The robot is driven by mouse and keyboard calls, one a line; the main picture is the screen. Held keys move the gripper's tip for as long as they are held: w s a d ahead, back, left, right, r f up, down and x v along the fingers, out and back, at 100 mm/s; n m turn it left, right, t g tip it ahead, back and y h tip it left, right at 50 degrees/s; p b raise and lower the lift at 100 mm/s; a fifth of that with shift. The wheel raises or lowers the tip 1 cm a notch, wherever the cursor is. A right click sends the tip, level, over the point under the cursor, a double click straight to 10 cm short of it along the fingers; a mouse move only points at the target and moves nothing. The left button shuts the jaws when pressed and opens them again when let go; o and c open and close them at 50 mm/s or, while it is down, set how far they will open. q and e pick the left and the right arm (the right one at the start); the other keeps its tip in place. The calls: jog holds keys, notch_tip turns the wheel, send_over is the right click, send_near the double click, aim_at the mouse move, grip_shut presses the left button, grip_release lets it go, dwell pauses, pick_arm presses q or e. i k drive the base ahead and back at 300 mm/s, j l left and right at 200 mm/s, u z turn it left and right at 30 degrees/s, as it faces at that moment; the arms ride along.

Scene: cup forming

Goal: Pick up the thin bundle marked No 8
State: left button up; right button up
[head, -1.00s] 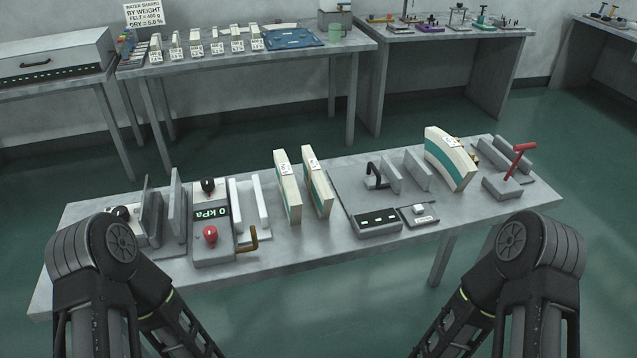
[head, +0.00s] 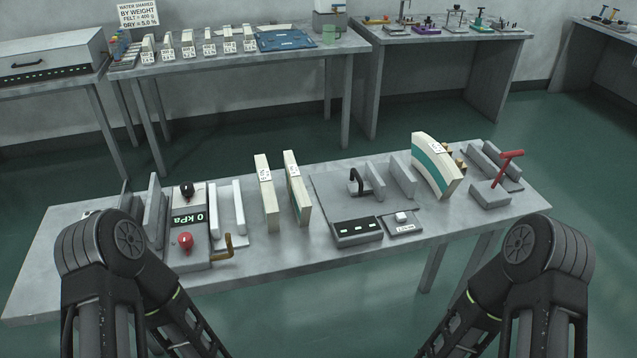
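Two thin cream bundles stand upright side by side on the front table: a left one (head: 266,193) and a right one (head: 297,188), the right with a teal stripe. Each has a white label near its top; the print is too small to read, so I cannot tell which is No 8. Several small labelled pieces (head: 210,45) stand in a row on the back table, their numbers also unreadable. My arms come in at the lower left and lower right; both grippers are out of view.
On the front table (head: 100,270) are a kPa press unit (head: 188,220) at left, a plate with a black handle (head: 356,180), a curved cream and teal block (head: 437,165) and a red-handled tool (head: 505,172) at right. Green floor separates it from the back tables.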

aim_at(301, 202)
jog(key=i+l, duration=0.1)
jog(key=l, duration=0.2)
jog(key=i+l, duration=0.1)
jog(key=l, duration=0.25)
jog(key=i+l+z, duration=0.1)
jog(key=l, duration=0.2)
jog(key=i+l, duration=0.1)
jog(key=l, duration=0.2)
